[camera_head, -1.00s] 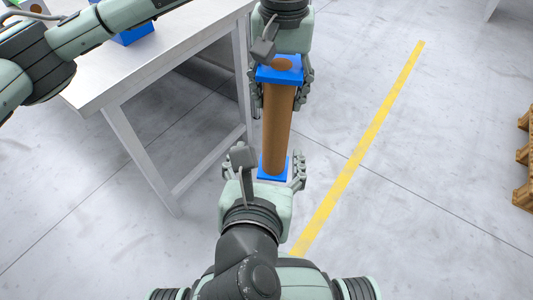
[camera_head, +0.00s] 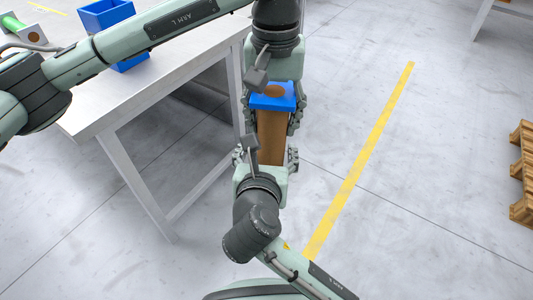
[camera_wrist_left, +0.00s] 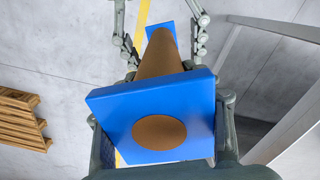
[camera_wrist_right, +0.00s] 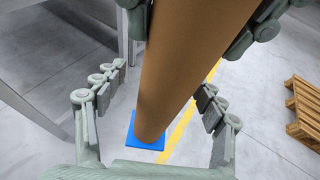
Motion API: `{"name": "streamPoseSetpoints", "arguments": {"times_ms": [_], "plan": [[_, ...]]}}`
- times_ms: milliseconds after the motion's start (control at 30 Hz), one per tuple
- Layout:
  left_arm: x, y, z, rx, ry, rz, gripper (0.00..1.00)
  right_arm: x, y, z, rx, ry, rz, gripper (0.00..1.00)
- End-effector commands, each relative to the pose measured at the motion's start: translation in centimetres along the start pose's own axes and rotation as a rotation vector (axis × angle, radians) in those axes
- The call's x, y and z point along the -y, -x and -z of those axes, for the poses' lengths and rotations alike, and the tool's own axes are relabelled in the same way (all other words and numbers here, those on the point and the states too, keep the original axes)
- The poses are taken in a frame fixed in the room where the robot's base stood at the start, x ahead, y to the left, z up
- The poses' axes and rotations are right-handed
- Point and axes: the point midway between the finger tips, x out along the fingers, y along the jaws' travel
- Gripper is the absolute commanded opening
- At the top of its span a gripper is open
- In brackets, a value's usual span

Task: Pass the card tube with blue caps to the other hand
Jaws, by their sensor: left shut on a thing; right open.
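The card tube (camera_head: 271,138) is brown with square blue caps and hangs in the air beside the table. My left gripper (camera_head: 272,112) is shut on it near the upper blue cap (camera_head: 277,94). That cap with its brown round centre (camera_wrist_left: 158,132) fills the front of the left wrist view. My right gripper (camera_head: 266,160) is open, with its fingers on both sides of the tube lower down. In the right wrist view the tube (camera_wrist_right: 182,70) runs between the open right fingers (camera_wrist_right: 155,115), and the far blue cap (camera_wrist_right: 146,134) shows beyond. Finger contact there cannot be seen.
A white table (camera_head: 110,95) stands at the left with a blue bin (camera_head: 106,15) and a green-ended object (camera_head: 14,27) on it. A wooden pallet (camera_head: 523,172) lies at the right edge. The floor around the yellow line (camera_head: 362,155) is clear.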

Motion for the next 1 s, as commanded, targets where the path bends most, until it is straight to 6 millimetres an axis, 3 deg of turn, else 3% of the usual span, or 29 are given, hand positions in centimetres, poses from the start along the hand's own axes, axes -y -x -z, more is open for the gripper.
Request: {"name": "streamPoseSetpoints", "arguments": {"times_ms": [200, 667, 700, 900, 1000], "plan": [[-0.01, 0.04, 0.01, -0.001, 0.0, 0.0, 0.27, 0.01, -0.02, 0.01, 0.0, 0.0, 0.0, 0.69], [-0.12, 0.03, -0.05, 0.0, -0.002, -0.003, 0.26, -0.08, 0.03, -0.01, 0.0, 0.0, -0.002, 0.12], [-0.13, 0.04, -0.05, 0.0, -0.002, -0.003, 0.57, -0.1, 0.05, -0.09, 0.002, 0.0, -0.003, 0.1], [-0.12, 0.01, -0.06, 0.001, -0.002, -0.002, 0.81, -0.1, 0.05, -0.09, 0.002, 0.0, -0.003, 0.1], [-0.08, 0.01, -0.04, 0.0, -0.001, -0.001, 0.81, -0.07, 0.04, -0.08, 0.002, 0.0, -0.002, 0.1]]}}
